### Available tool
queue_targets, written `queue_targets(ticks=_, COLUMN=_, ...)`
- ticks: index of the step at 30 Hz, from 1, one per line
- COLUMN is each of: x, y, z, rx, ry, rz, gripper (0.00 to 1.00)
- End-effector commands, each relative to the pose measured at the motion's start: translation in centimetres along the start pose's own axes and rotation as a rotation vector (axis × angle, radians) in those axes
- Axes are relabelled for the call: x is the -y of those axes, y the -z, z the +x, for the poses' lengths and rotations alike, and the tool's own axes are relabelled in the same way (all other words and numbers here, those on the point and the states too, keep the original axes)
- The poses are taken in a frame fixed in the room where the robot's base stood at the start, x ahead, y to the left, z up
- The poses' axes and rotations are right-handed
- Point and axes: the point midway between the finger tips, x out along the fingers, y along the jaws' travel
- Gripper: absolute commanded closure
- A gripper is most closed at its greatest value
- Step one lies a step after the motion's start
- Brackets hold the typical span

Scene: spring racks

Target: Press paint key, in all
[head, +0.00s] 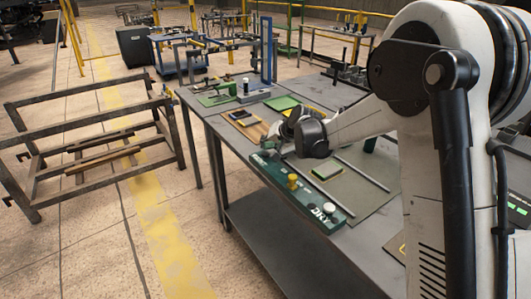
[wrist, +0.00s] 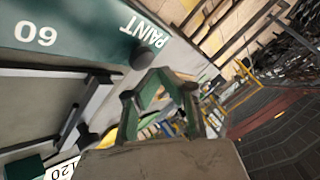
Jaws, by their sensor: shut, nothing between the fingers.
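A long green key panel (head: 311,199) lies along the near edge of the workbench in the head view. It carries a yellow knob (head: 292,181) and a white knob (head: 328,208). In the wrist view the panel (wrist: 80,22) fills the upper left, with the words "60" and "PAINT" upside down. A dark round key (wrist: 143,57) sits beside the word PAINT. My gripper (head: 272,146) is over the far end of the panel. In the wrist view its closed, empty fingers (wrist: 160,76) are just below the dark key in the picture; contact cannot be told.
A metal rack (head: 90,150) stands on the floor to the left. The floor between is clear.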

Motion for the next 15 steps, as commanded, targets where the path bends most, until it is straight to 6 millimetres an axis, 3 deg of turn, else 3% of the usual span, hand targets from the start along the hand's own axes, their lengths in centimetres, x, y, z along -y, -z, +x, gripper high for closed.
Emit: queue_targets(ticks=15, x=0.64, y=0.63, z=-0.89, rx=0.000, ry=0.000, rz=0.000, gripper=1.00)
